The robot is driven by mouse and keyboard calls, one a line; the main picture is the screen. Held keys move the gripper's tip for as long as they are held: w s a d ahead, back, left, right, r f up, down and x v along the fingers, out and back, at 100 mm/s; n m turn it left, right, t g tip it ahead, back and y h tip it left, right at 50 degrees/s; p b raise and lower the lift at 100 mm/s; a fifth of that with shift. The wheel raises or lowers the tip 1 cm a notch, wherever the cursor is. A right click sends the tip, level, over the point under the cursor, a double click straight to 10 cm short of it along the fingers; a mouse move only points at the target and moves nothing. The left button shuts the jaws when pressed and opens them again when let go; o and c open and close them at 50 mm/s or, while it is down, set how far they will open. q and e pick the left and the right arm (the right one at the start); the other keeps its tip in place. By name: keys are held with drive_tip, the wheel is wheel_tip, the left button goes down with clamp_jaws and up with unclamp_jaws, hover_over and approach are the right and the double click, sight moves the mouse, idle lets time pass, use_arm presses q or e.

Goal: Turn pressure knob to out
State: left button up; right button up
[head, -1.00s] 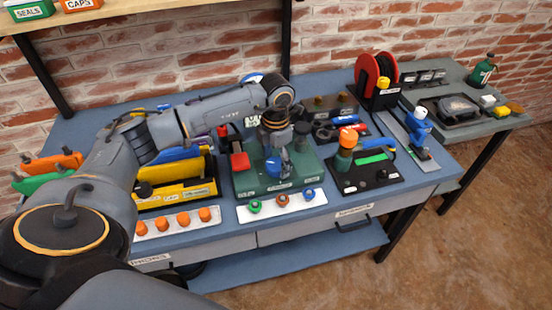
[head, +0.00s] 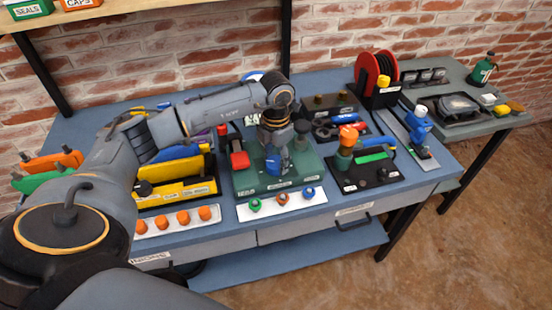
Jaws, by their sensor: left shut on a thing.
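A green test fixture (head: 245,185) stands in the middle of the blue workbench. A blue knob (head: 273,169) sits at its front, with small labels along the front edge that are too small to read. My left gripper (head: 279,158) reaches down from above onto the blue knob and is shut on it. The gripper and wrist hide the knob's upper part and much of the fixture behind it. The direction the knob points cannot be told. My right gripper is not in view.
A red block (head: 239,160) is on the fixture's left.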

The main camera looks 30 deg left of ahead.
use_arm(q)
drive_tip(key=n, duration=1.7)
drive_tip(key=shift+r, duration=0.1)
drive_tip(key=n+p, duration=0.1)
drive_tip(key=n, duration=0.4)
drive_tip(key=shift+n, duration=0.4)
drive_tip(key=o, duration=1.2)
